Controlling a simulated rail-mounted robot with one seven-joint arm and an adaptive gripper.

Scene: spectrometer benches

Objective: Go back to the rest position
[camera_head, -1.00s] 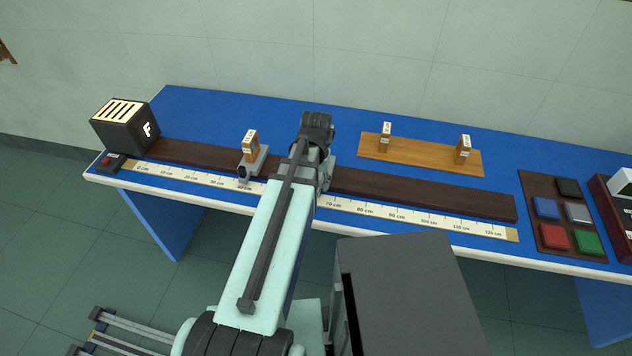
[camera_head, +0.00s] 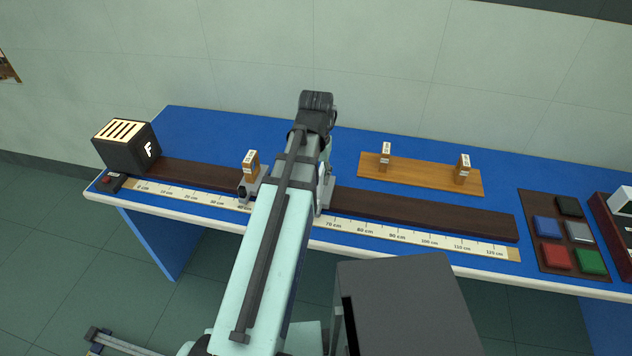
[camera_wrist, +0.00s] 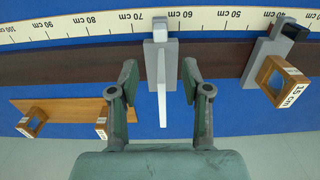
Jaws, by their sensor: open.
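My gripper shows in the wrist view (camera_wrist: 160,95) with its two fingers spread apart. A grey holder with a thin upright plate (camera_wrist: 162,70) stands on the dark rail between the fingers in that picture, and I see no finger touching it. In the head view my arm covers most of this holder, and the fingertips are hidden behind the arm. A wooden-framed lens block marked 15 cm (camera_wrist: 280,80) sits on a grey carriage on the rail, right of my gripper in the wrist view. The same block shows in the head view (camera_head: 251,165), left of my arm.
A black lamp box marked F (camera_head: 126,148) stands at the rail's left end. A wooden rack (camera_head: 420,175) with two small blocks lies behind the rail. Coloured pads on a brown board (camera_head: 550,229) lie at the right. The air above the bench is clear.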

